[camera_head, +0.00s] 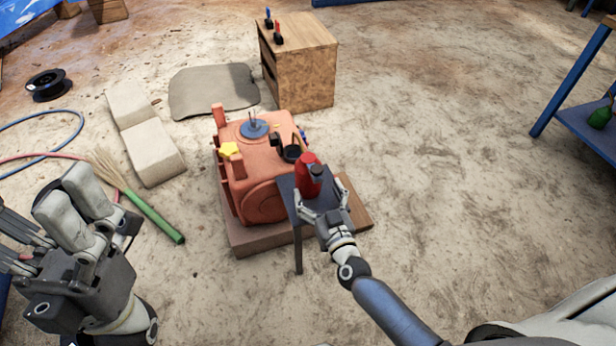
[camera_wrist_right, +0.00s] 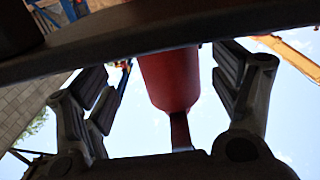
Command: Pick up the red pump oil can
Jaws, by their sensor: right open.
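The red pump oil can (camera_head: 309,174) stands upright on a small dark table (camera_head: 287,192) beside the red machine. My right gripper (camera_head: 322,196) is open at the near side of the can, one finger to its left and one to its right. In the right wrist view, the can (camera_wrist_right: 170,78) shows between the two open fingers (camera_wrist_right: 168,95), with gaps visible on both sides. The can's far side is hidden. My left gripper (camera_head: 75,215) is at the lower left, away from the can; its opening is unclear from this angle.
The red machine (camera_head: 262,203) stands just behind and left of the small table. A wooden cabinet (camera_head: 306,75) is at the back. A green-handled broom (camera_head: 154,217) and pale blocks (camera_head: 153,150) lie left. A blue shelf (camera_head: 575,85) is at right. Floor between is clear.

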